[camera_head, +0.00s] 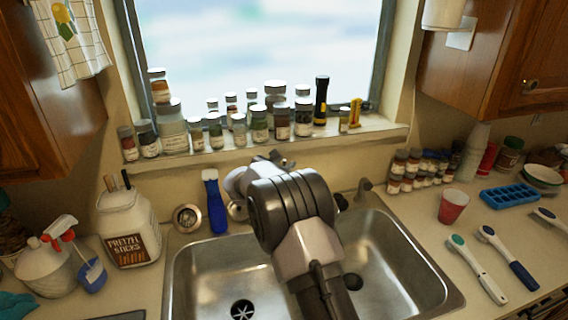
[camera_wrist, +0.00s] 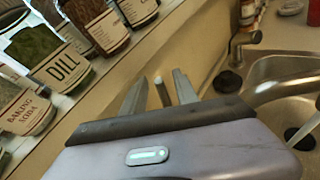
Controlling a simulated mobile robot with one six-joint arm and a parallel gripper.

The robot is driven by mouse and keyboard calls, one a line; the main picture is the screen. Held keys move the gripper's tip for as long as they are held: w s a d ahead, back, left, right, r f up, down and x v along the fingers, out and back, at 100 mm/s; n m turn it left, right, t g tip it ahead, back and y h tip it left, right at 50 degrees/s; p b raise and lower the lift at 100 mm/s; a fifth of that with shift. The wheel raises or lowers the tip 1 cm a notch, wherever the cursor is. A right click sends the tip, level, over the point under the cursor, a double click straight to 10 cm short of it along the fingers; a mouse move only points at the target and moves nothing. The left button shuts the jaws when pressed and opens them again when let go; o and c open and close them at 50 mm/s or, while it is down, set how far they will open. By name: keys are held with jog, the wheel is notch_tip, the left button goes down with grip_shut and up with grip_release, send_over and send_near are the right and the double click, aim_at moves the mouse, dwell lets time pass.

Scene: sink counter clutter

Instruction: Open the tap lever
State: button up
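My gripper (camera_wrist: 160,80) shows its two grey fingers apart in the wrist view. A thin upright metal rod, which looks like the tap lever (camera_wrist: 159,93), stands between the fingers with a gap visible on each side. I cannot tell its full shape, as my gripper body hides its lower part. In the head view my gripper (camera_head: 274,160) is at the back of the sink, below the window sill. My arm hides most of the tap there.
The double steel sink (camera_head: 205,268) lies below my arm. Several jars (camera_head: 258,124) line the window sill close behind my gripper. A small spout (camera_head: 364,188) is to the right, also in the wrist view (camera_wrist: 240,45).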

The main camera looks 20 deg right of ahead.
jog(key=p+v, duration=0.1)
jog(key=v, duration=1.6)
jog(key=shift+s+r, duration=0.1)
jog(key=shift+s, duration=0.1)
